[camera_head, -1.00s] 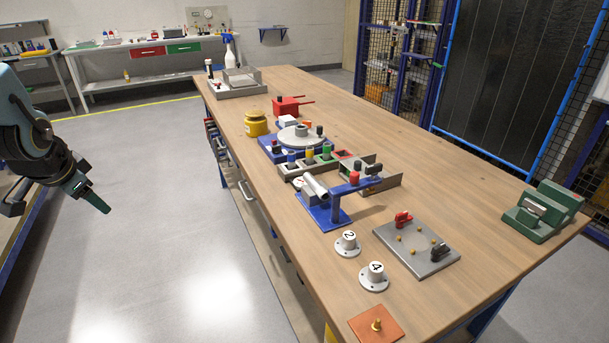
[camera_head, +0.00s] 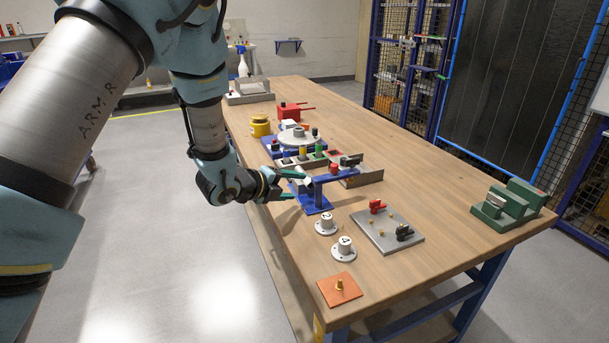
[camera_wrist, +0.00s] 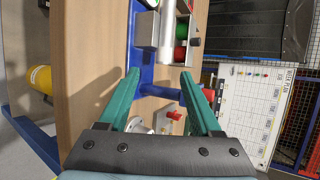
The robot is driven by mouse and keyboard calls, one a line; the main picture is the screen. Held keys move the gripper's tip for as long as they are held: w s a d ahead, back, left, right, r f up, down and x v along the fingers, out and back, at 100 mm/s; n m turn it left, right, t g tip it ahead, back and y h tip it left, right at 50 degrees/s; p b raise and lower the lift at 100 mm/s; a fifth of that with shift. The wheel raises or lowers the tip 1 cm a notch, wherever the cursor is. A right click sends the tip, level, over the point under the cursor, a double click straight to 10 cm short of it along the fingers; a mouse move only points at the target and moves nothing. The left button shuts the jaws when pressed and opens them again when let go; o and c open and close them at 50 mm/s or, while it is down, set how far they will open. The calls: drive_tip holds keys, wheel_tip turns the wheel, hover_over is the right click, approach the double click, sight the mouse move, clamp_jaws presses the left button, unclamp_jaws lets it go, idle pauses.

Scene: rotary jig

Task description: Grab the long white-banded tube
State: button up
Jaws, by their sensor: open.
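A silver-white tube (camera_wrist: 166,28) shows in the wrist view, beyond my fingertips and in line with the gap between them. I cannot make out a separate white band on it. It is by the blue stand (camera_head: 314,203), which has a raised arm with a red knob. In the head view my gripper hides most of the tube. My gripper (camera_head: 298,186) is open and empty, at the stand's left side with its fingers pointing over the table. In the wrist view the open green fingers (camera_wrist: 159,75) show no contact with the tube.
Behind the stand are a round turntable (camera_head: 300,138) and a yellow pot (camera_head: 260,127). In front are two white flanged caps (camera_head: 326,225) and an orange plate (camera_head: 340,290). A grey clamp plate (camera_head: 387,236) and green vise (camera_head: 512,207) stand right. The wooden table's right side is largely bare.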

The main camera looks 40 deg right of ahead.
sight(307, 183)
drive_tip(key=p+x, duration=0.2)
drive_tip(key=x, duration=0.1)
drive_tip(key=p+x, duration=0.1)
drive_tip(key=shift+w+d+r, duration=0.25)
drive_tip(key=shift+w+d, duration=0.05)
drive_tip(key=shift+d, duration=0.05)
drive_tip(key=shift+d+f, duration=0.25)
drive_tip(key=shift+d, duration=0.1)
clamp_jaws()
